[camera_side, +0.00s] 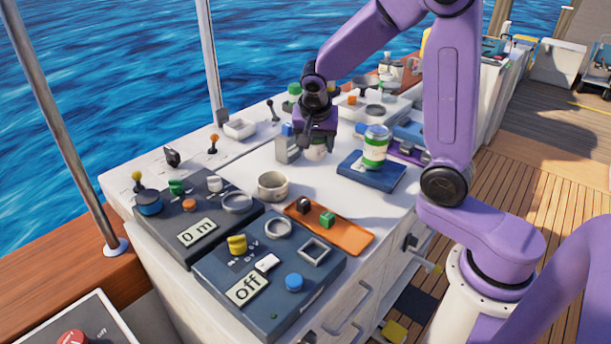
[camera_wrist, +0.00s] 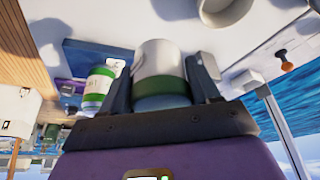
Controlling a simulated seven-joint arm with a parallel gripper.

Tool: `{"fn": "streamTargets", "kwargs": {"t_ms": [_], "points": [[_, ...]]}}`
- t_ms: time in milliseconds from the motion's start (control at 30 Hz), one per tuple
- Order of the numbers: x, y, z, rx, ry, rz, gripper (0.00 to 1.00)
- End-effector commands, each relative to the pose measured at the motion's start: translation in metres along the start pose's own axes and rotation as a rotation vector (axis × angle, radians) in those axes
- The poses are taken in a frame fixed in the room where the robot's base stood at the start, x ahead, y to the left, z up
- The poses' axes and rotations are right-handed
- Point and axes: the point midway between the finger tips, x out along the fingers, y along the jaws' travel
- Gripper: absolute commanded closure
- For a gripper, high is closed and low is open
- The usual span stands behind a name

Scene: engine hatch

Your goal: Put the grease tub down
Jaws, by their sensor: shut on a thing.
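My gripper (camera_side: 318,143) is shut on a pale tub, which I take to be the grease tub (camera_side: 316,153). It is low over the white worktop (camera_side: 335,185); I cannot tell whether its base touches. In the wrist view, my gripper's fingers (camera_wrist: 163,85) stand on either side of the tub (camera_wrist: 158,60), which is whitish with a dark green band. In the side view the fingers hide most of the tub.
A green-and-white can (camera_side: 376,148) stands on a dark blue pad (camera_side: 370,174) to the right. An off-white cup (camera_side: 272,186) and an orange tray (camera_side: 345,238) are nearer the front. Dark control panels (camera_side: 270,275) fill the front left. Worktop between cup and pad is clear.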

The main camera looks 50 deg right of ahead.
Motion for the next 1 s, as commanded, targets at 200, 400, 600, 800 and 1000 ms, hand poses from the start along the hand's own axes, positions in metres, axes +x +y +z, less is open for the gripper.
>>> {"fn": "streamTargets", "kwargs": {"t_ms": [200,400,600,800,1000], "points": [[-0.003,0.058,0.010,0.157,0.005,0.063,0.73],[0.000,0.075,0.013,0.212,0.009,0.086,0.73],[0.017,0.060,0.002,0.215,0.007,0.090,0.73],[0.038,0.039,-0.014,0.215,0.008,0.089,0.73],[0.060,0.016,-0.030,0.214,0.008,0.088,0.73]]}}
